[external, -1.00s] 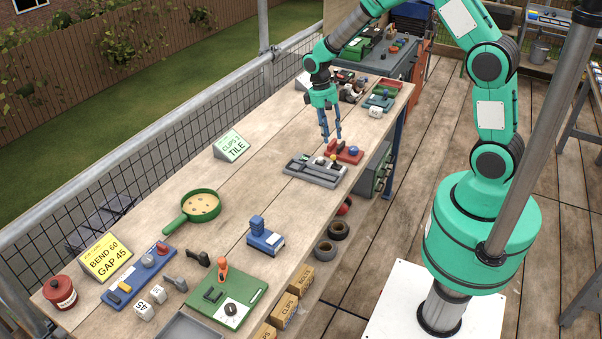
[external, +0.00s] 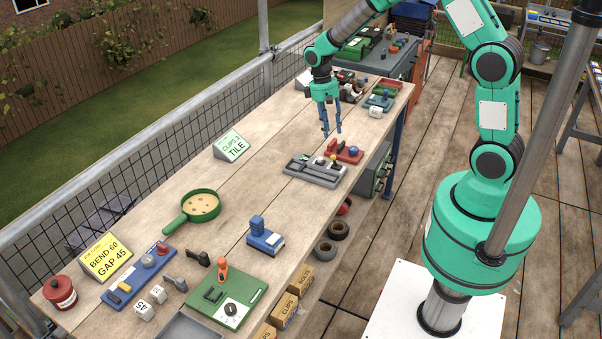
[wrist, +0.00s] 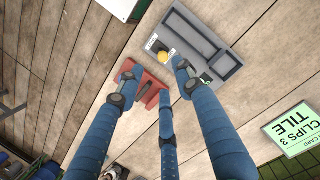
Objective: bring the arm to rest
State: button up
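My gripper (external: 331,131) hangs fingers-down above the workbench (external: 262,165). It also shows in the wrist view (wrist: 158,80), with its blue fingers spread apart and nothing held between them. The fingertips look clear of both.
A green "CLIPS 3 TILE" card (external: 231,146) stands left of my gripper. A green pan (external: 199,207), a blue block (external: 265,238) and a green board (external: 228,299) lie nearer the camera. Bare wood lies between the card and the grey tray.

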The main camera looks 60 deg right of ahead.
jog(key=s+a+r+n+t, duration=0.1)
jog(key=s+a+r+t, duration=0.3)
jog(key=r, duration=0.6)
jog(key=s+a+r, duration=0.3)
jog(key=s+r, duration=0.3)
jog(key=r, duration=0.4)
jog(key=s+a+r+t, duration=0.2)
jog(key=s+r, duration=0.2)
jog(key=s, duration=0.5)
jog(key=s+a+r+n+t, duration=0.1)
jog(key=s+r, duration=0.3)
jog(key=s, duration=0.5)
jog(key=shift+a+r+t, duration=0.3)
jog(key=shift+a+t, duration=0.2)
jog(key=shift+a, duration=0.35)
jog(key=shift+c, duration=0.5)
